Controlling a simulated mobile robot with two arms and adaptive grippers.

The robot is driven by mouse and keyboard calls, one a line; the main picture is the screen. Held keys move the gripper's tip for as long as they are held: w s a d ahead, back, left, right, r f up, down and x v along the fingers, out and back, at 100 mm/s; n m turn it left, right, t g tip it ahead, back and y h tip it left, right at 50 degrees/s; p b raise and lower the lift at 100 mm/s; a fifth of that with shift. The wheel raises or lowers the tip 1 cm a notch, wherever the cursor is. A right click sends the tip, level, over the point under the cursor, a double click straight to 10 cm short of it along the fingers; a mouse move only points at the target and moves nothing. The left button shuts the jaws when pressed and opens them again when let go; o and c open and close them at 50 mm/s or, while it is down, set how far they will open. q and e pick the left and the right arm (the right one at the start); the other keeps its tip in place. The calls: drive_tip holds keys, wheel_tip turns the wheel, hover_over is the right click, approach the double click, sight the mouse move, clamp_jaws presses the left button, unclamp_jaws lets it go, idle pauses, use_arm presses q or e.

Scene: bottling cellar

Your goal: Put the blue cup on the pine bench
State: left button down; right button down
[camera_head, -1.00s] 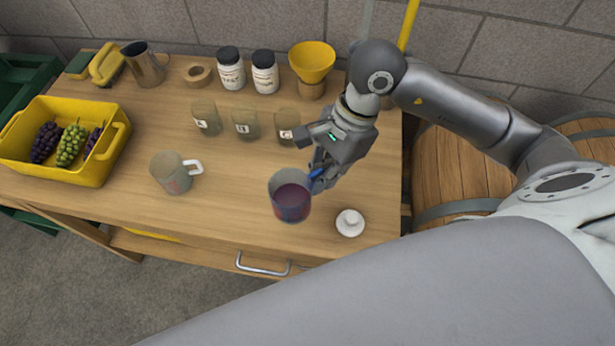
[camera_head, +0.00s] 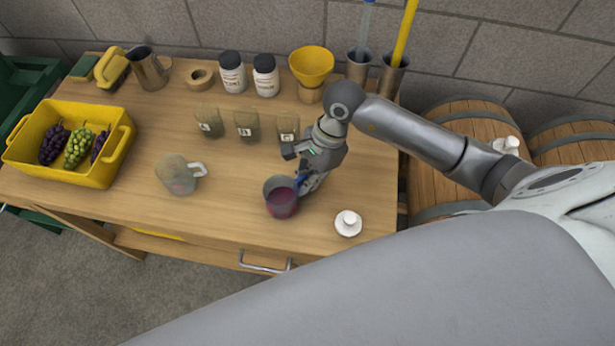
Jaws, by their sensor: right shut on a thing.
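The blue cup (camera_head: 281,199) is a see-through cup with a blue handle and dark red-purple inside it. It is upright over the right front part of the pine bench (camera_head: 225,222). My right gripper (camera_head: 301,182) is shut on its handle, from the cup's right side. I cannot tell whether the cup's base touches the bench top. My left gripper is not in view.
A white lidded piece (camera_head: 348,223) is close on the cup's right. A grey mug (camera_head: 178,175) stands to its left. Labelled glass jars (camera_head: 247,127) stand behind. A yellow crate (camera_head: 88,173) with grapes is at the left. Barrels (camera_head: 463,135) stand to the right.

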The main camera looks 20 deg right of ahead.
drive_tip(key=shift+f, duration=0.15)
drive_tip(key=c, duration=1.6)
unclamp_jaws()
drive_tip(key=shift+d+r, duration=0.1)
drive_tip(key=shift+r, duration=0.25)
drive_tip(key=b+v, duration=0.2)
drive_tip(key=v, duration=0.9)
drive_tip(key=shift+r, duration=0.3)
